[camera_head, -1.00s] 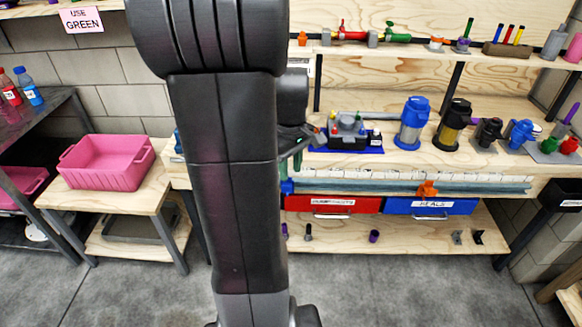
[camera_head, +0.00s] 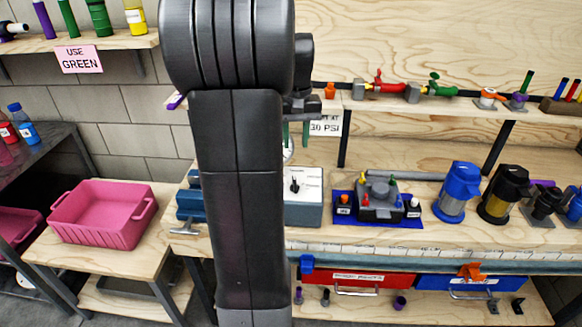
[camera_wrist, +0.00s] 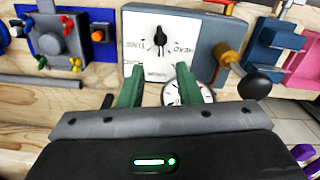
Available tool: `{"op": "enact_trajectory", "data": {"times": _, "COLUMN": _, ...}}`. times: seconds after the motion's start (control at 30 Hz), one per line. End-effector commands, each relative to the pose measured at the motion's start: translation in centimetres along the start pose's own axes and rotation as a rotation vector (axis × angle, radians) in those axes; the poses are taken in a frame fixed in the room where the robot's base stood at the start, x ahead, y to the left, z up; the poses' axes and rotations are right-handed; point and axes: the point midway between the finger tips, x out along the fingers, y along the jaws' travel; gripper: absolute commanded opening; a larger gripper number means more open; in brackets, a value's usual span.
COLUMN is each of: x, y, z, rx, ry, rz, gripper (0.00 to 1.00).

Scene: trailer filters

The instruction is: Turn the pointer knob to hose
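The black pointer knob (camera_wrist: 160,38) sits on the white face of a grey box (camera_wrist: 203,32) on the bench. It also shows in the head view (camera_head: 294,186), where my arm hides the box's left part. Small words stand around the dial; one looks like "HEAD", the others are hard to read. In the wrist view the pointer's narrow tip points up, away from my gripper. My gripper (camera_wrist: 158,76) has two green fingers spread apart with nothing between them. The fingertips appear near the dial's edge, apart from the knob. In the head view my gripper (camera_head: 295,134) is above the box.
A round gauge (camera_wrist: 188,94) shows beside the right finger in the wrist view. A blue tray with a grey fixture (camera_head: 380,198) stands right of the box. A blue vise (camera_head: 188,205) is to its left, partly hidden. A shelf (camera_head: 440,104) runs above.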

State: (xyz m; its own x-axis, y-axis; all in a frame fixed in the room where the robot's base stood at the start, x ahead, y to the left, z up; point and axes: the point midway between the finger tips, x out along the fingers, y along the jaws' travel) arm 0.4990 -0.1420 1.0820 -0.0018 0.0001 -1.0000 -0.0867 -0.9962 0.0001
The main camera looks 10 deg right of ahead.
Motion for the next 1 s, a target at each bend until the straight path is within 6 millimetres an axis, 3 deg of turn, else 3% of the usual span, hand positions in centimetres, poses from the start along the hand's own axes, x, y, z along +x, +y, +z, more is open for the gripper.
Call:
{"op": "enact_trajectory", "data": {"times": 0.17, "x": 1.7, "y": 0.0, "z": 0.0, "rx": 0.004, "ry": -0.003, "rz": 0.0, "gripper": 0.31}}
{"op": "enact_trajectory", "data": {"times": 0.5, "x": 8.8, "y": 0.0, "z": 0.1, "rx": 0.003, "ry": -0.004, "rz": 0.0, "gripper": 0.31}}
{"op": "enact_trajectory", "data": {"times": 0.7, "x": 12.1, "y": 0.0, "z": 0.0, "rx": 0.002, "ry": -0.003, "rz": 0.0, "gripper": 0.31}}
{"op": "enact_trajectory", "data": {"times": 1.0, "x": 13.7, "y": 0.0, "z": 0.0, "rx": 0.002, "ry": 0.0, "rz": 0.0, "gripper": 0.31}}
